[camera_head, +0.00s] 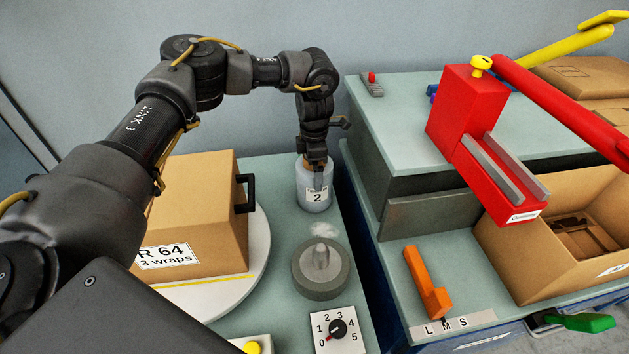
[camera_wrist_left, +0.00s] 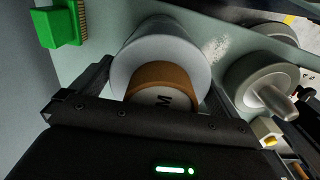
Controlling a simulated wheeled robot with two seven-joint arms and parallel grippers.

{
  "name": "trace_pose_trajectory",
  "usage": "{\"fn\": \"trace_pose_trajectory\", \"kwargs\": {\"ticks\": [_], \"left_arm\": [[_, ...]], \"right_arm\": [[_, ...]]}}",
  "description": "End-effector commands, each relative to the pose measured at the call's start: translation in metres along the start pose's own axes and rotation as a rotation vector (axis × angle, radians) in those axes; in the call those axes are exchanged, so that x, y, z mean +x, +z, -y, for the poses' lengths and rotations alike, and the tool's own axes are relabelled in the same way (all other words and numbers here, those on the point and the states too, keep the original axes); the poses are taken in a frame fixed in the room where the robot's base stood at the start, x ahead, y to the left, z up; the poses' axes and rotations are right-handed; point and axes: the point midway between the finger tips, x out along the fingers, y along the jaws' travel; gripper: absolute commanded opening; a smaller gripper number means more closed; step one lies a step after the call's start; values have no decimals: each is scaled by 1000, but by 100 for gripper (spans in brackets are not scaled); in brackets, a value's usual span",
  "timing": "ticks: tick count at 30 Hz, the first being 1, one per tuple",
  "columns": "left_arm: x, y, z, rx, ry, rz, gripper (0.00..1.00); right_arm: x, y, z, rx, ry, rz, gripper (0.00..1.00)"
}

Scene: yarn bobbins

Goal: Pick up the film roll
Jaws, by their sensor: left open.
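My right gripper is not in view.
A carton (camera_head: 195,225) with a black handle stands on a white turntable (camera_head: 258,250) left of the roll. A grey spindle base (camera_head: 320,268) and a dial (camera_head: 337,329) lie in front. Right, past a gap, are a red device (camera_head: 465,110), an orange tool (camera_head: 425,280) and an open carton (camera_head: 510,255).

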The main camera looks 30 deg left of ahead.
Motion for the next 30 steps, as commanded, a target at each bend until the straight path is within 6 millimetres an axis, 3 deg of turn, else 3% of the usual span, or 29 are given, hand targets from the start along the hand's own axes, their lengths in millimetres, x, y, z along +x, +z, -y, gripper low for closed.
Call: {"fn": "trace_pose_trajectory", "kwargs": {"ticks": [2,19,30], "left_arm": [[0,0,0,0,0,0,100],[-1,0,0,0,0,1,25],[-13,2,-1,1,2,5,23]], "right_arm": [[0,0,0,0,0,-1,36],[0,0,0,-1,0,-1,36],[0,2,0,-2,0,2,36]]}}
